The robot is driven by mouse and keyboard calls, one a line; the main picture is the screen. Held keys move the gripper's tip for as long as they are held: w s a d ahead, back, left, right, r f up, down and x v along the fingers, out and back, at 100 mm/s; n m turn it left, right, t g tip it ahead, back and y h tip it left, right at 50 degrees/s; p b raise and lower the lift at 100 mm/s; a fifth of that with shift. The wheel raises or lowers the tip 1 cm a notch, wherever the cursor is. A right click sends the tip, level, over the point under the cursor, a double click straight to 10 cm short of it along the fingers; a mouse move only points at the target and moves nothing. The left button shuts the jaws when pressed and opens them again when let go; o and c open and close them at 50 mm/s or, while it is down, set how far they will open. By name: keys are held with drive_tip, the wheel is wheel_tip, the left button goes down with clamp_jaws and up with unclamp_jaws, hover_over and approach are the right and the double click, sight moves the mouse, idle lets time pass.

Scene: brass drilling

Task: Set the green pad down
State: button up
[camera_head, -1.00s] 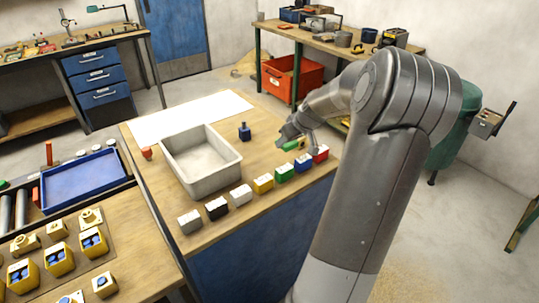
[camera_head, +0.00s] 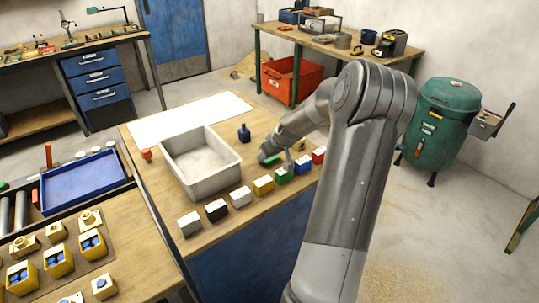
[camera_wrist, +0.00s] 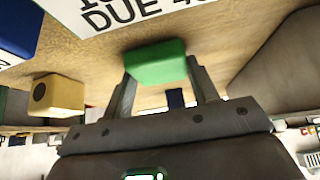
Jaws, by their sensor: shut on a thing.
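My gripper (camera_wrist: 160,78) is shut on the green pad (camera_wrist: 156,62), which sits between its two fingertips in the wrist view. In the head view the green pad (camera_head: 273,160) shows as a small green sliver under my gripper (camera_head: 272,157), mostly hidden by it. They are over the wooden bench, right of the grey bin, behind the row of coloured blocks. The green block (camera_head: 284,175) stands just in front of them. I cannot tell whether the pad touches the bench.
The grey bin (camera_head: 203,184) is left of my gripper, and a dark blue bottle-like item (camera_head: 244,133) stands behind it. The yellow block (camera_head: 263,186) and blue block (camera_head: 302,165) flank the green one. A white lettered surface (camera_wrist: 125,10) tops the wrist view.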

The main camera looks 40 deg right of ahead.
drive_tip(key=o, duration=1)
drive_tip(key=shift+f, duration=0.1)
drive_tip(key=v, duration=1.2)
